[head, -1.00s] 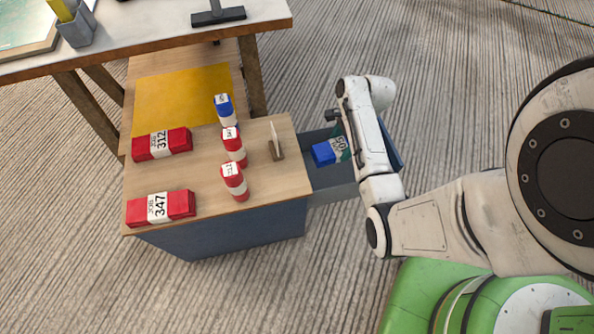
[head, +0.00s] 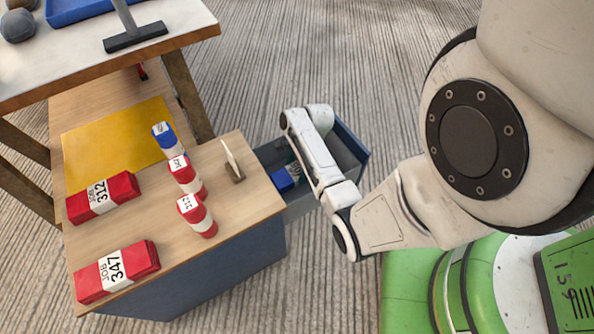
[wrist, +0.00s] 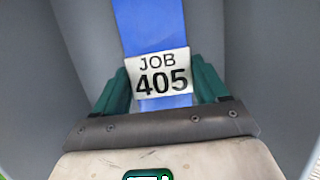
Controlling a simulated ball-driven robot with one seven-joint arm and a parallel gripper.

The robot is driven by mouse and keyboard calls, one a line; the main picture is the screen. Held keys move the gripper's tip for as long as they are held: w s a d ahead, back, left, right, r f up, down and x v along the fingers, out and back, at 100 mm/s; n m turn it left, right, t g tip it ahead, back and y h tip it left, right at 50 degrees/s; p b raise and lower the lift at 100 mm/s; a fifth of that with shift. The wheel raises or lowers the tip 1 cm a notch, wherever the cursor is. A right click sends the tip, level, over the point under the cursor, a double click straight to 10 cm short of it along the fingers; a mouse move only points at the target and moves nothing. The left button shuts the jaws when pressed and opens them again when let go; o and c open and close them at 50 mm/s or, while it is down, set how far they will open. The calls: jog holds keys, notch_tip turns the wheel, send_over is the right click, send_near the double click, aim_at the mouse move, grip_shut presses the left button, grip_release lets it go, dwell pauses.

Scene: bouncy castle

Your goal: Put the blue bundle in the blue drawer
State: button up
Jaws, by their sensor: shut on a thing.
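The blue bundle (head: 283,181) is inside the open blue drawer (head: 302,204), partly hidden by my arm in the head view. In the wrist view the bundle (wrist: 155,30) has a white label reading JOB 405. My gripper (wrist: 163,83) has its green fingers on both sides of the bundle at the label and is shut on it. Grey drawer walls surround the bundle in the wrist view. I cannot tell whether the bundle touches the drawer floor.
On the cabinet top (head: 150,220) lie red bundles labelled 312 (head: 103,197) and 347 (head: 117,271). A yellow mat (head: 117,134) lies behind. A table (head: 70,70) stands at upper left.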

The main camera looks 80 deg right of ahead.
jog(key=shift+f, duration=0.15)
jog(key=o, duration=1.1)
jog(key=shift+o, duration=0.2)
jog(key=p+v, duration=0.5)
jog(key=v, duration=0.7)
jog(key=shift+p, duration=0.35)
